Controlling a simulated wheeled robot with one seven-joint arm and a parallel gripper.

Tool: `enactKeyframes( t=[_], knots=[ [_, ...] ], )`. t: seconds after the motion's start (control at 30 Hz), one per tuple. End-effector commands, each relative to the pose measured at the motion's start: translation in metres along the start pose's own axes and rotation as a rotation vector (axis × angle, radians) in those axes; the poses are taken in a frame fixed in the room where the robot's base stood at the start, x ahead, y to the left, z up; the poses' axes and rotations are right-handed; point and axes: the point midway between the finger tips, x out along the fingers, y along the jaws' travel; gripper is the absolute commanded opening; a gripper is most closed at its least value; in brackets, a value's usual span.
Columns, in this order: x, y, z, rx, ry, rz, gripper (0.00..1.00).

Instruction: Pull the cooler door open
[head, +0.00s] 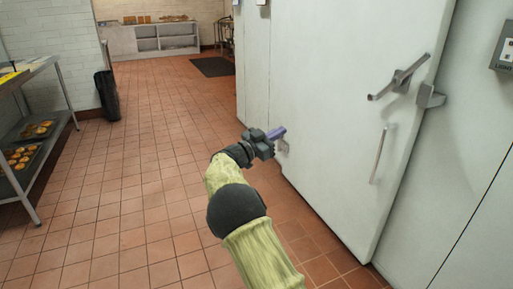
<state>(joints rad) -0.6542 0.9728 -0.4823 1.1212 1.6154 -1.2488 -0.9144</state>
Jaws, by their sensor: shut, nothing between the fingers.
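The cooler door (330,100) is a large pale grey panel on the right in the head view. A metal lever latch (400,78) sits high near its right edge, beside a catch (431,96) on the frame. A vertical bar handle (379,154) is mounted lower on the door. The door looks flush with its frame; I cannot tell if there is a small gap. My gripper (279,132) is shut and empty, in front of the door's left part, left of the bar handle and apart from it. A hinge (283,146) shows partly behind my gripper.
A metal rack with trays of baked goods (22,155) stands at the left. A black bin (107,95) is against the white brick wall. A low shelf unit (160,40) and a dark mat (213,66) are at the back. The tiled floor between is clear.

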Motion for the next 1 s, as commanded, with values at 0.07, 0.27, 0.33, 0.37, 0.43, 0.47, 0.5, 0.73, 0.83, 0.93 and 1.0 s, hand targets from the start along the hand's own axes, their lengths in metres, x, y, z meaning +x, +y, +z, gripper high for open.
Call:
enactKeyframes(
  t=[0.07,0.27,0.33,0.37,0.43,0.47,0.5,0.73,0.83,0.93,1.0],
  knots=[
    [0.03,0.011,-0.002,-0.007,-0.039,-0.074,0.0],
    [0.064,0.035,0.015,-0.038,-0.223,-0.322,0.0],
    [0.063,0.047,0.024,-0.053,-0.306,-0.403,0.0],
    [0.061,0.053,0.028,-0.06,-0.346,-0.436,0.0],
    [0.051,0.07,0.039,-0.08,-0.445,-0.513,0.0],
    [0.046,0.079,0.044,-0.089,-0.49,-0.543,0.0],
    [0.036,0.091,0.05,-0.105,-0.554,-0.585,0.0],
    [-0.05,0.19,0.084,-0.245,-0.949,-0.765,0.0],
    [-0.096,0.248,0.094,-0.341,-1.125,-0.805,0.0],
    [-0.141,0.31,0.1,-0.455,-1.285,-0.813,0.0],
    [-0.164,0.348,0.102,-0.529,-1.368,-0.804,0.0]
  ],
)
